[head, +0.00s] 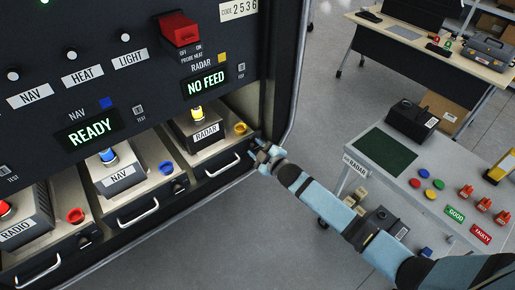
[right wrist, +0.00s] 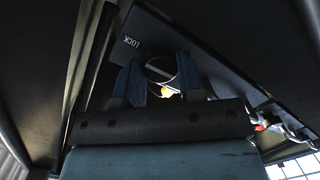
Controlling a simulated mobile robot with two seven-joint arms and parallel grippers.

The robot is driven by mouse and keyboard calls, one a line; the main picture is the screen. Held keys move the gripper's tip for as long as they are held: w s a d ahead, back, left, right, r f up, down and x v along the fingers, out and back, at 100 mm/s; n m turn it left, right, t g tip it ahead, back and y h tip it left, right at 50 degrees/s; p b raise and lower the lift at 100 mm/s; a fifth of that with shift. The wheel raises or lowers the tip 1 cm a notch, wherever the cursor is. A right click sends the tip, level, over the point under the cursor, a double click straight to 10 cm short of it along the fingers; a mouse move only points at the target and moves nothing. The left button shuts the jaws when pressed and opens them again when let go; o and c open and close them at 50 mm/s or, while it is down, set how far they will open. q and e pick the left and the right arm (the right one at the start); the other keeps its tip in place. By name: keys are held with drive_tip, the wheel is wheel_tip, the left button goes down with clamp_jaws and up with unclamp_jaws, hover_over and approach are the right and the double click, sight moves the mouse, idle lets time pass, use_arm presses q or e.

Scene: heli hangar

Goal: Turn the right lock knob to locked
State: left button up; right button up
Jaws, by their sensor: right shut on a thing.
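My right gripper (head: 263,152) is at the right end of the radar tray front (head: 215,172), beside the rack's right edge. In the right wrist view its two blue fingers (right wrist: 158,82) are shut on a round dark lock knob (right wrist: 160,66). The word LOCK (right wrist: 131,42) is printed on the dark panel beside the knob. The gripper hides the knob in the head view, and I cannot tell its turn angle. My left gripper is not in view.
The radar unit (head: 198,130) sits in its tray under a NO FEED display (head: 206,83). NAV (head: 121,172) and RADIO (head: 22,225) units stand to the left. A grey table (head: 357,182) with buttons and a dark green mat stands right, across open floor.

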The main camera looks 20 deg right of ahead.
drive_tip(key=o, duration=0.6)
drive_tip(key=shift+o, duration=0.2)
drive_tip(key=b+v, duration=0.2)
drive_tip(key=v, duration=1.1)
drive_tip(key=shift+s+d, duration=0.15)
drive_tip(key=shift+s, duration=0.25)
drive_tip(key=s+a+f+m+g, duration=0.1)
drive_tip(key=s+f+m, duration=0.2)
drive_tip(key=s, duration=0.4)
drive_tip(key=s+a+f+m+g+h, duration=0.1)
drive_tip(key=s+a+f+m+g, duration=0.1)
drive_tip(key=s, duration=0.5)
drive_tip(key=s+a+f+m+g+h, duration=0.1)
drive_tip(key=s+f+m, duration=0.3)
drive_tip(key=s+f, duration=0.2)
drive_tip(key=shift+s+a+m+g, duration=0.2)
drive_tip(key=shift+s+m+g, duration=0.15)
drive_tip(key=shift+s, duration=0.5)
